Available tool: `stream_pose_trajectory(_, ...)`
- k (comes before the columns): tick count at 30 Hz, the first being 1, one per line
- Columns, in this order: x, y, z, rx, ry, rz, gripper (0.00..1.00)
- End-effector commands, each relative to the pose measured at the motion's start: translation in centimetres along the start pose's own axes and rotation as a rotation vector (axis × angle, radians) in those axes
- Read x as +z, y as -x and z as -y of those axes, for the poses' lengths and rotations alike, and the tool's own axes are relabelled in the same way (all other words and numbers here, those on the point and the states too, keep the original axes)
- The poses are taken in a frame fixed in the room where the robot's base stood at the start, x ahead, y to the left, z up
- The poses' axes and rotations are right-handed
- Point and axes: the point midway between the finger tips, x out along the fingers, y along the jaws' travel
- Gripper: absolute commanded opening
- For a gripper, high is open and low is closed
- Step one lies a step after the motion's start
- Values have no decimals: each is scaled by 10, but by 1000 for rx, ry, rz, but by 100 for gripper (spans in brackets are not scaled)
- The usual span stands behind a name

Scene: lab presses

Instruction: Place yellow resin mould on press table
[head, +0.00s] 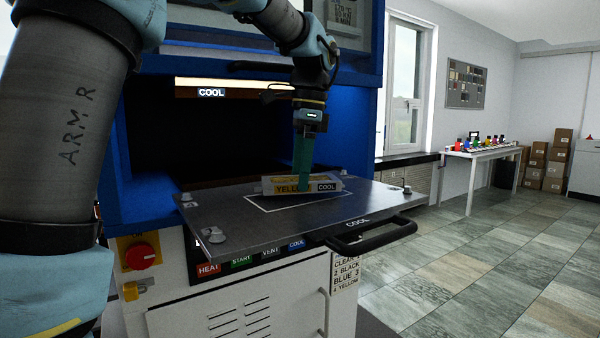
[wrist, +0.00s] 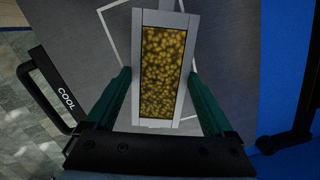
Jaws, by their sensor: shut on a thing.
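The yellow resin mould (head: 296,187) is a pale rectangular frame labelled "YELLOW" and "COOL". The wrist view shows it from above as a grey frame (wrist: 148,17) filled with yellow-brown granules. My gripper (head: 303,182) points down at the mould, with green fingers that stand along its two long sides in the wrist view (wrist: 163,90). It is shut on the mould. The mould is over the white outlined rectangle on the dark press table (head: 375,208), slightly tilted in the head view. I cannot tell whether it touches the table.
The table is pulled out from the blue press (head: 366,110) and has a black handle (head: 372,235) and raised corner knobs. A red knob (head: 140,256) and labelled buttons sit below. A side table (head: 484,153) with coloured bottles and stacked boxes (head: 558,155) stand at right. The tiled floor between is clear.

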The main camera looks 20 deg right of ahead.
Motion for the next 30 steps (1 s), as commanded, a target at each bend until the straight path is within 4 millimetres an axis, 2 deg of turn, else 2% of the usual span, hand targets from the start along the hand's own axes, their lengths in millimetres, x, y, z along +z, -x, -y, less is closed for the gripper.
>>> stream_pose_trajectory(4, -1, -9, 0, -2, 0, -1, 0)
stream_pose_trajectory(15, -1, -14, 0, -2, 0, -1, 0)
stream_pose_trajectory(16, -1, -14, 0, -1, 0, 0, 90)
stream_pose_trajectory(19, -1, -14, 0, -1, 0, 0, 100)
stream_pose_trajectory(26, -1, -12, 0, -1, 0, -1, 100)
stream_pose_trajectory(30, -2, -1, 0, -3, 0, -2, 100)
